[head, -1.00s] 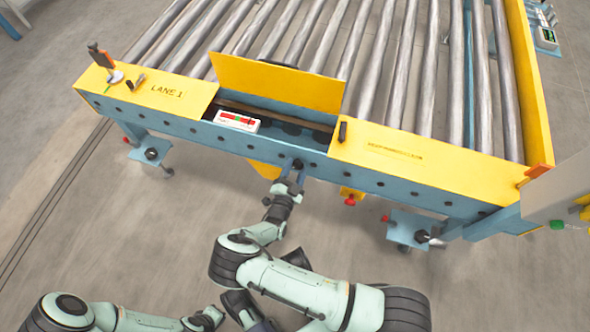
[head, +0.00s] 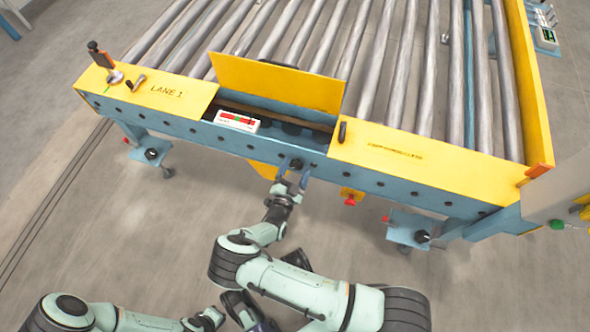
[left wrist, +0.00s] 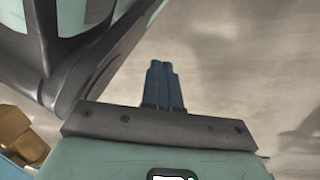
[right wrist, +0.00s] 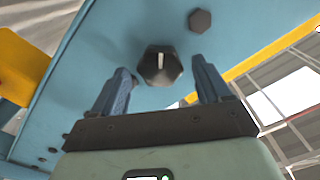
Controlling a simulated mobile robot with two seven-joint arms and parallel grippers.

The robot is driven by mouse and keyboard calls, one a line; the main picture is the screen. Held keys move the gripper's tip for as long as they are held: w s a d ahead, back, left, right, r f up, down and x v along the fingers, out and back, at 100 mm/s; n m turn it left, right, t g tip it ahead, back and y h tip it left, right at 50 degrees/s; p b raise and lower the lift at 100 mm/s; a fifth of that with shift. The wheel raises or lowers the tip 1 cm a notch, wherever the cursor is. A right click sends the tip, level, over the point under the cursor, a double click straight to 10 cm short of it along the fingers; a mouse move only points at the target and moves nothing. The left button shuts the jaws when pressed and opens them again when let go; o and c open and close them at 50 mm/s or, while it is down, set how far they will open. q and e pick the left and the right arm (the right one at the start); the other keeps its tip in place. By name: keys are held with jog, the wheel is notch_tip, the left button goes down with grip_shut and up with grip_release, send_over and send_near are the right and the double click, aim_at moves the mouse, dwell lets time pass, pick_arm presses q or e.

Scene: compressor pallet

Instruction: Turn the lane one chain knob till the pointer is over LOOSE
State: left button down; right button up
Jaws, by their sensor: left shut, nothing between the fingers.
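The lane one chain knob (right wrist: 160,66) is a dark faceted knob with a pale pointer line, on the blue side rail; in the head view the knob (head: 296,164) sits below the open yellow cover. In the right wrist view its line stands close to upright. My right gripper (right wrist: 160,80) is open, its blue fingers on either side of the knob with visible gaps; it also shows in the head view (head: 292,182). I cannot read LOOSE lettering. A white gauge (head: 237,121) with red and green bands sits above; its reading is too small. My left gripper (left wrist: 165,70) is shut and empty.
The raised yellow cover (head: 275,82) stands behind the gauge. A dark bolt head (right wrist: 200,21) is close to the knob. A red button (head: 350,201) hangs under the rail to the right. Rollers (head: 400,60) fill the conveyor; the floor in front is clear.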

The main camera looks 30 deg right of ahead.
jog(key=shift+a, duration=0.1)
pick_arm(q)
jog(key=shift+t, duration=0.8)
jog(key=w+r, duration=0.1)
jog(key=w+r+p, duration=0.1)
jog(key=w, duration=0.1)
jog(key=w+r+p, duration=0.1)
jog(key=shift+w+d+r, duration=0.25)
jog(key=shift+d+r, duration=0.05)
jog(key=shift+r, duration=0.05)
pick_arm(e)
jog(key=v, duration=1.3)
jog(key=shift+s, duration=0.15)
